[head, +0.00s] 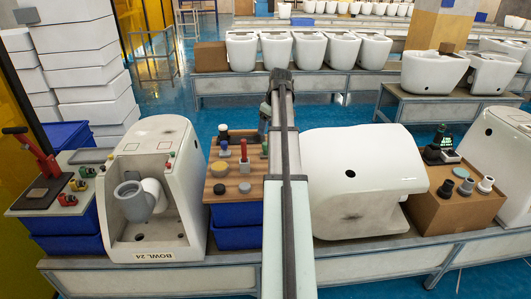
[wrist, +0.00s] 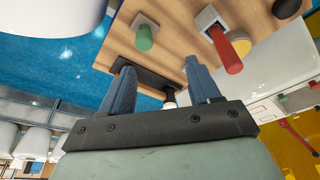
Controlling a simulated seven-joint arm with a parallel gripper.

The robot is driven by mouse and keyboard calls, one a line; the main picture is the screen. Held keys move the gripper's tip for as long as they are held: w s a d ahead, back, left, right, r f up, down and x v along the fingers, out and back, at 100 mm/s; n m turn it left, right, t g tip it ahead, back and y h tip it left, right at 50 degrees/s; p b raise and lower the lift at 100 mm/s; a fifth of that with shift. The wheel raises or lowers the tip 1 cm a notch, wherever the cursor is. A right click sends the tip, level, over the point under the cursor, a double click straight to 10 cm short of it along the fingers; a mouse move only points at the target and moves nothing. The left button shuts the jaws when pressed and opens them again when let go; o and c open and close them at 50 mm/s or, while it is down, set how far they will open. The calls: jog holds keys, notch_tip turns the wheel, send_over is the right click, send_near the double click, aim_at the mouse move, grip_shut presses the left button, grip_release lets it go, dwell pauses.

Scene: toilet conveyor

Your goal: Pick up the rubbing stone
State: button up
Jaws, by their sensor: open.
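My gripper (wrist: 160,72) is open and empty, its two blue-grey fingers spread in the wrist view. In the head view it is partly hidden by my arm, at the back edge of a wooden board (head: 213,184). A dark flat block (wrist: 150,79) lies at the board's edge, seen between and beyond the fingers; it may be the rubbing stone, but I cannot tell for sure. The board also holds a green-handled piece (wrist: 144,38), a red-handled piece (wrist: 226,52) and a yellow round piece (wrist: 240,43). I see no contact between fingers and block.
The board rests on blue crates (head: 236,214) between a white toilet bowl (head: 180,210) at left and another (head: 355,170) at right. A brown box (head: 440,207) with dark and grey parts stands further right. My arm covers the board's right side in the head view.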

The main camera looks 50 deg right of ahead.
aim_at(266, 143)
jog(key=shift+m, duration=0.3)
jog(key=d+x, duration=0.1)
jog(key=x, duration=0.3)
jog(key=d+x, duration=0.1)
jog(key=x, duration=0.8)
jog(key=shift+w+d+f, duration=0.15)
jog(key=shift+d+f, duration=0.2)
jog(key=shift+d, duration=0.05)
jog(key=c, duration=1.1)
